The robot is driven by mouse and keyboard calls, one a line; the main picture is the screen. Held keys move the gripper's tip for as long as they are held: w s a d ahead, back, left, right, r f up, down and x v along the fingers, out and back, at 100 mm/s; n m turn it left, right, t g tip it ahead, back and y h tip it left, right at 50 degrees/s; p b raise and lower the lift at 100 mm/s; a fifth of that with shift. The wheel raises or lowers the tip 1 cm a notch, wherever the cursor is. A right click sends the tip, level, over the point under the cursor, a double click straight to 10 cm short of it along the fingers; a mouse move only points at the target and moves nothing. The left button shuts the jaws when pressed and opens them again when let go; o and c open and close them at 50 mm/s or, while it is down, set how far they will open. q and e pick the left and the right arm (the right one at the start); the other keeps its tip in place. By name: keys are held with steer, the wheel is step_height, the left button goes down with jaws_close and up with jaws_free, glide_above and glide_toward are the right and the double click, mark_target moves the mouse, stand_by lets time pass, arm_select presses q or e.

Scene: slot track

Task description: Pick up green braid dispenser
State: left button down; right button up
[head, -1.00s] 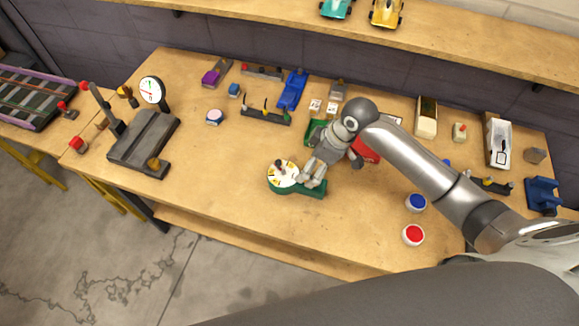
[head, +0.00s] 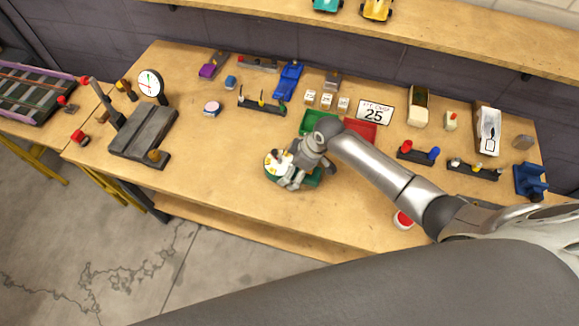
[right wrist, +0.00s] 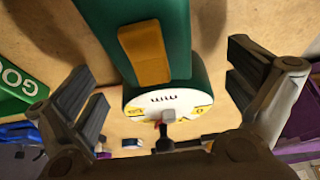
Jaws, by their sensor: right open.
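The green braid dispenser (head: 313,180), with a round white dial on its left end, lies near the front middle of the table. My right gripper (head: 290,182) is over it in the head view and hides part of the dial and body. In the right wrist view, the dispenser's green body (right wrist: 190,62) with an orange patch lies between the two spread, empty fingers (right wrist: 168,92). Its white dial with yellow marks and a red piece faces the wrist. I see a gap on each side. My left gripper is not in view.
A green tray (head: 311,122) and a red tray (head: 361,129) stand just behind the dispenser. A red-topped jar (head: 402,220) is partly under my right arm. A scale with a dial (head: 150,84) stands at the left.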

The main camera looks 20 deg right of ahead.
steer(key=c, duration=1.2)
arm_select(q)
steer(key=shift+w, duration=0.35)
arm_select(e)
steer(key=shift+o, duration=0.2)
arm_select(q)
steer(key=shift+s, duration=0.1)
arm_select(e)
steer(key=shift+r, duration=0.1)
